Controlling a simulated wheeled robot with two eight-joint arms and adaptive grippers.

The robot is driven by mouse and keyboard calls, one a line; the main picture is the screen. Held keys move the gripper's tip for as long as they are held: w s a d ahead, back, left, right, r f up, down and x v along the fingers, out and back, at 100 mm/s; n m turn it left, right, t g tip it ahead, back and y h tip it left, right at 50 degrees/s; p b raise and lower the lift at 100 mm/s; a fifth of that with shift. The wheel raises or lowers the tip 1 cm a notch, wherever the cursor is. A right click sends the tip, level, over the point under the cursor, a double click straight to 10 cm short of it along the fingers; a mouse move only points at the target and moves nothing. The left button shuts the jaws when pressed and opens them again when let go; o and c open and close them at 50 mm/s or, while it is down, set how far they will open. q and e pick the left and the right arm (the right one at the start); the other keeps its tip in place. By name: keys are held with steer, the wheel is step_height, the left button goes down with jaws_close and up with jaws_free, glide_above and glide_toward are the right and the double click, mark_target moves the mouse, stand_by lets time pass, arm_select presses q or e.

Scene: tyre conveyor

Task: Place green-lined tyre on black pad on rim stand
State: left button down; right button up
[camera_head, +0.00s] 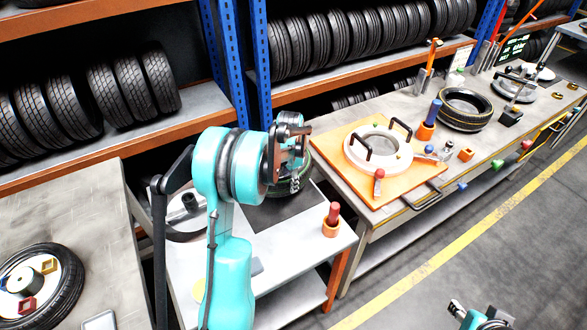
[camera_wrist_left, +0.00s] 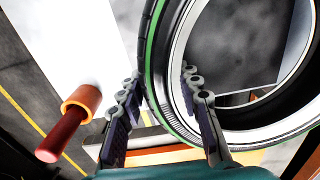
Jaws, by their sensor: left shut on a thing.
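The green-lined tyre (camera_wrist_left: 154,60) fills the right of the left wrist view, its green line running around the outer side. In the head view most of it is hidden behind my left gripper (camera_head: 293,150), with a dark edge (camera_head: 284,189) showing below. My left gripper, also in the wrist view (camera_wrist_left: 160,88), is shut on the tyre wall, one finger on each side. The black pad (camera_head: 262,213) lies on the white-topped stand (camera_head: 310,255) under the tyre. A dark surface shows through the tyre's opening; contact with it cannot be told. My right gripper (camera_head: 483,318) is partly in view at the bottom.
An orange holder with a red handle (camera_head: 332,221) stands on the stand's right corner. A round rim (camera_head: 187,217) is behind my arm. Another tyre (camera_head: 42,283) lies on the left table. The right bench holds an orange board (camera_head: 408,181) and another tyre (camera_head: 465,108).

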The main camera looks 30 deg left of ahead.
arm_select(q)
steer(key=s+f, duration=0.2)
steer(key=s, duration=0.1)
steer(key=shift+s+d, duration=0.15)
steer(key=shift+d, duration=0.25)
step_height(320, 180, down, 4)
steer(key=shift+f+b, duration=0.1)
steer(key=shift+b, duration=0.8)
steer(key=c, duration=1.1)
jaws_free()
steer(key=shift+o, duration=0.2)
